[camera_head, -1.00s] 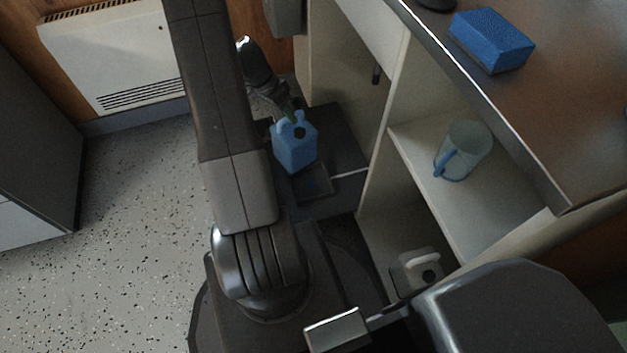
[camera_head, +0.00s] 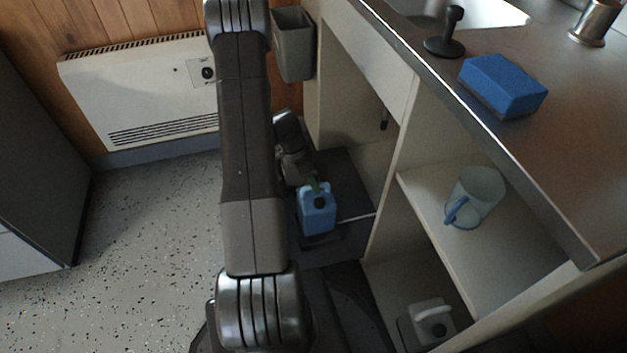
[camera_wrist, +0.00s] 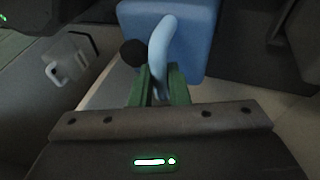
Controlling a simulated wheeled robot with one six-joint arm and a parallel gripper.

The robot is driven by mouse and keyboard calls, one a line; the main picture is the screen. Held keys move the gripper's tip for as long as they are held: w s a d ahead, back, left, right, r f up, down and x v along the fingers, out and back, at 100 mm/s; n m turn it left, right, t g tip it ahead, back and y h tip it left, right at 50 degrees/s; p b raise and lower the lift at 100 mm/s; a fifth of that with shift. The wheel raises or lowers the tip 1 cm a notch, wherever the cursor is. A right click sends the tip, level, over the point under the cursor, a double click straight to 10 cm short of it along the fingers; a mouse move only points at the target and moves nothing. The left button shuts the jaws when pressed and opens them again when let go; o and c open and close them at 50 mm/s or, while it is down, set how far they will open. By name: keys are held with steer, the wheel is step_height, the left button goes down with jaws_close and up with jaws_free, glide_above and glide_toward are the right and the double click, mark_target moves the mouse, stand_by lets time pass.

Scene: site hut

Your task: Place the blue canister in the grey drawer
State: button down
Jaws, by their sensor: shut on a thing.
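The blue canister (camera_head: 318,213) is upright, with a black cap and a loop handle. My gripper (camera_head: 316,186) is shut on its handle from above. In the wrist view the green fingers of my gripper (camera_wrist: 160,88) close around the light blue handle, with the canister (camera_wrist: 200,40) body beyond them. A dark grey flat surface (camera_head: 348,178) lies below and beside the canister at the cabinet's open bay. I cannot tell whether it is the grey drawer, or whether the canister touches it.
A white canister (camera_head: 437,326) stands in the cabinet's lower compartment. A clear mug (camera_head: 482,190) with a blue handle is on the shelf (camera_head: 510,240) above. The counter (camera_head: 560,150) overhangs, bearing a blue sponge (camera_head: 503,84). A grey bin (camera_head: 293,48) hangs at the cabinet's side. Speckled floor (camera_head: 150,220) is clear on the left.

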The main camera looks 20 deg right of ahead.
mark_target(313, 193)
steer(key=shift+f+b, duration=0.6)
steer(key=shift+f, duration=1.2)
steer(key=c, duration=1.4)
jaws_free()
steer(key=p+v, duration=0.4)
steer(key=v, duration=0.8)
steer(key=shift+a, duration=0.1)
